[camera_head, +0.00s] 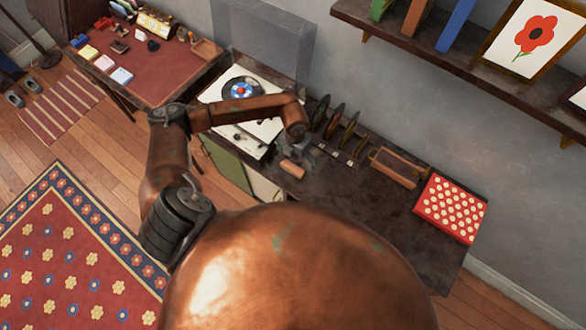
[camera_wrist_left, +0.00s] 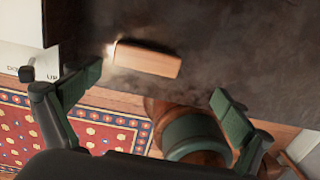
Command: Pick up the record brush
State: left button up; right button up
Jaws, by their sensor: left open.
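The record brush (camera_head: 292,168) is a small wooden-brown block lying on the dark cabinet top, near its front edge, right of the record player. In the left wrist view the record brush (camera_wrist_left: 147,60) lies crosswise, just beyond the fingertips, with a pale strip at its left end. My left gripper (camera_wrist_left: 158,88) is open and empty, its two dark green fingers wide apart, with the brush ahead of the gap. In the head view my left gripper (camera_head: 301,158) is small, partly hidden by its wrist, and close above the brush. My right gripper does not show.
The record player (camera_head: 262,133) holds a record at the left. A wall shelf (camera_head: 470,75) hangs above at right. Bare cabinet top lies right of the brush.

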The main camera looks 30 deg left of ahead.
aim_at(293, 167)
pick_arm(q)
jog(key=shift+a+f, duration=0.35)
jog(key=shift+f, duration=0.25)
jog(key=shift+a+f, duration=0.3)
jog(key=shift+f, duration=0.25)
jog(key=shift+a+f+p, duration=0.2)
jog(key=shift+f+p, duration=0.15)
jog(key=shift+f, duration=2.4)
jog(key=shift+c, duration=0.4)
jog(key=c, duration=1.2)
